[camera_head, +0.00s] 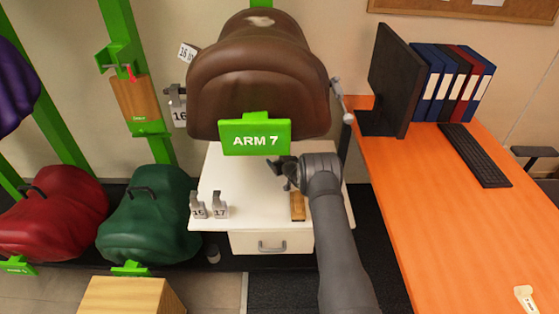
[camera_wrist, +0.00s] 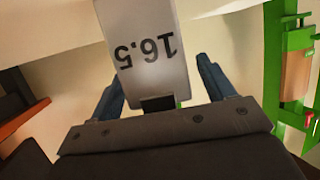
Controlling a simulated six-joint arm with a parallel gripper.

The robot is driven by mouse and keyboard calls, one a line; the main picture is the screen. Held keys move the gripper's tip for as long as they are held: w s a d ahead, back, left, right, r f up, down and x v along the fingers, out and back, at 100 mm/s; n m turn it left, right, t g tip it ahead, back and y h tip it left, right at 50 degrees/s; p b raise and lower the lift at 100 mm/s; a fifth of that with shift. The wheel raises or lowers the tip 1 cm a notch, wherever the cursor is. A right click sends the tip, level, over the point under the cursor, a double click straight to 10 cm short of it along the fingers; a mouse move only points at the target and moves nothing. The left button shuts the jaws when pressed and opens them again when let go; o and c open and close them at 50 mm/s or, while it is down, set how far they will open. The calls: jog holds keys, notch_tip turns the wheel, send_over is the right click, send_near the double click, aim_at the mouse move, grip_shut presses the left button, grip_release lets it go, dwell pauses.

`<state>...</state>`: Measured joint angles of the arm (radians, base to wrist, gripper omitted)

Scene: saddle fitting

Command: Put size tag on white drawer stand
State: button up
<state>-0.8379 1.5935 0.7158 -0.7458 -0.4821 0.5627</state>
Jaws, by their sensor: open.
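The white drawer stand (camera_head: 262,196) is under the brown saddle in the head view. Two grey size tags, one reading 17 (camera_head: 220,207), stand on its left front. My gripper (camera_head: 281,170) is over the stand top, below the green ARM 7 sign, with its fingers pointing left. In the wrist view a pale size tag reading 16.5 (camera_wrist: 146,48) appears upside down in front of my open gripper (camera_wrist: 160,88). Its lower end lies between the two spread fingers; whether they touch it is unclear. I cannot pick this tag out in the head view.
The brown saddle (camera_head: 257,82) hangs close above my gripper. Another tag (camera_head: 178,112) hangs at its left. A small wooden piece (camera_head: 297,206) lies at the stand's front right. An orange desk (camera_head: 455,215) is on the right. The stand's middle front is clear.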

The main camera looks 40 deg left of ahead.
jog(key=shift+r, duration=0.1)
notch_tip(320, 180, up, 8)
jog(key=shift+f, duration=0.1)
jog(key=w+d+r+m+t+h, duration=0.1)
jog(key=w+d+r, duration=0.3)
jog(key=w+d, duration=0.4)
jog(key=w+d+r+m+t+h, duration=0.1)
jog(key=w+d+r+m+t, duration=0.2)
jog(key=w+d, duration=0.5)
jog(key=d+r, duration=0.1)
jog(key=d, duration=0.7)
jog(key=shift+w+d+h, duration=0.15)
jog(key=shift+d+h, duration=0.1)
jog(key=shift+h, duration=0.05)
jog(key=shift+a, duration=0.15)
jog(key=s+a+f+n+g+y, duration=0.1)
jog(key=s+a+f, duration=0.1)
jog(key=s+a, duration=0.3)
jog(key=s+a+f+n+g+y, duration=0.1)
jog(key=s+a+f, duration=0.2)
jog(key=a, duration=1)
jog(key=shift+s+n+g, duration=0.3)
jog(key=shift+s+n, duration=0.1)
jog(key=shift+s, duration=0.5)
